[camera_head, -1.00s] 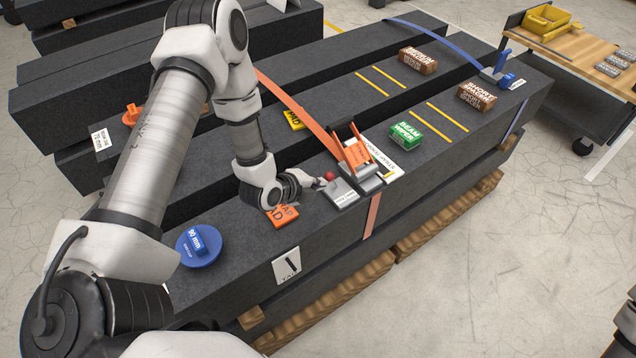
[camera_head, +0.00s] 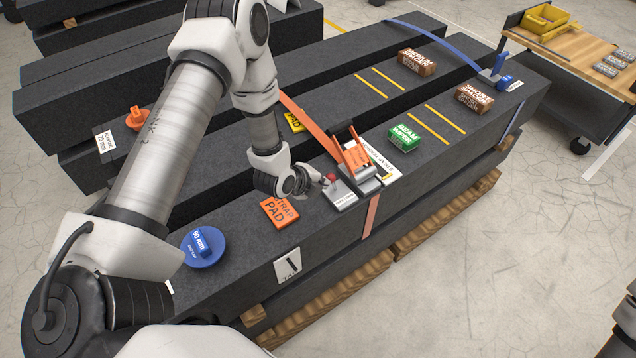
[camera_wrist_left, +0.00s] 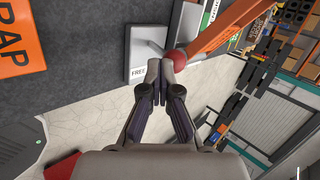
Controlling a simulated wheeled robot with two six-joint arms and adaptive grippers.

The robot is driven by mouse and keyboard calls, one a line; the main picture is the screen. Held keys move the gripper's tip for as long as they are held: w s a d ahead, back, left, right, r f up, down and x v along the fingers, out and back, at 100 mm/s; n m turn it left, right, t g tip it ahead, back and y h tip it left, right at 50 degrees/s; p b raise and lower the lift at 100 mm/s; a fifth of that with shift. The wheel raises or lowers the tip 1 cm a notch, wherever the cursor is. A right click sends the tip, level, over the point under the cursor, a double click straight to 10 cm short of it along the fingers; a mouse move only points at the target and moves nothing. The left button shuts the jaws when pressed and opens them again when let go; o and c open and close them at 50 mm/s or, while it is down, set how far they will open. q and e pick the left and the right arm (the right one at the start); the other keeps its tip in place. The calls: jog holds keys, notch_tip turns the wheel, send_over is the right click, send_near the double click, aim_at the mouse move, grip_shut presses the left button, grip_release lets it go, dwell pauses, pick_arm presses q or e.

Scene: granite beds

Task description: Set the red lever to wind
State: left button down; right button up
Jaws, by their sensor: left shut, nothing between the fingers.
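The red lever's ball knob (camera_head: 331,177) shows beside a grey plate (camera_head: 340,195) on the near granite beam. The left wrist view shows the red knob (camera_wrist_left: 178,58) just beyond the fingertips, and the grey plate (camera_wrist_left: 140,42) with a label reading FREE. The lever's shaft is mostly hidden. My left gripper (camera_head: 318,183) is shut and empty, its tips close to the knob; it also shows in the left wrist view (camera_wrist_left: 165,72). I cannot tell whether the tips touch the knob. My right gripper is out of view.
An orange strap tensioner (camera_head: 357,155) stands right beside the plate, with an orange strap (camera_head: 305,122) running back from it. An orange strap pad (camera_head: 279,211) and a blue cap (camera_head: 203,246) lie left on the beam. A green beam wiper box (camera_head: 405,138) lies right.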

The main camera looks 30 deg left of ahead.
aim_at(334, 176)
pick_arm(q)
jog(key=r+p, duration=0.1)
jog(key=w+g+p, duration=0.1)
jog(key=p, duration=0.1)
jog(key=shift+w+d+r+g+y, duration=0.25)
jog(key=shift+d+r+g+y, duration=0.05)
jog(key=shift+r+y, duration=0.1)
jog(key=shift+w+d+g, duration=0.15)
jog(key=shift+w+g, duration=0.15)
jog(key=shift+g, duration=0.1)
jog(key=shift+w+d+p, duration=0.1)
jog(key=shift+w+p, duration=0.1)
jog(key=shift+p, duration=0.2)
jog(key=shift+w+d+f, duration=0.1)
jog(key=shift+w+d, duration=0.1)
jog(key=shift+w, duration=0.5)
jog(key=shift+r+p, duration=0.75)
jog(key=shift+r, duration=0.15)
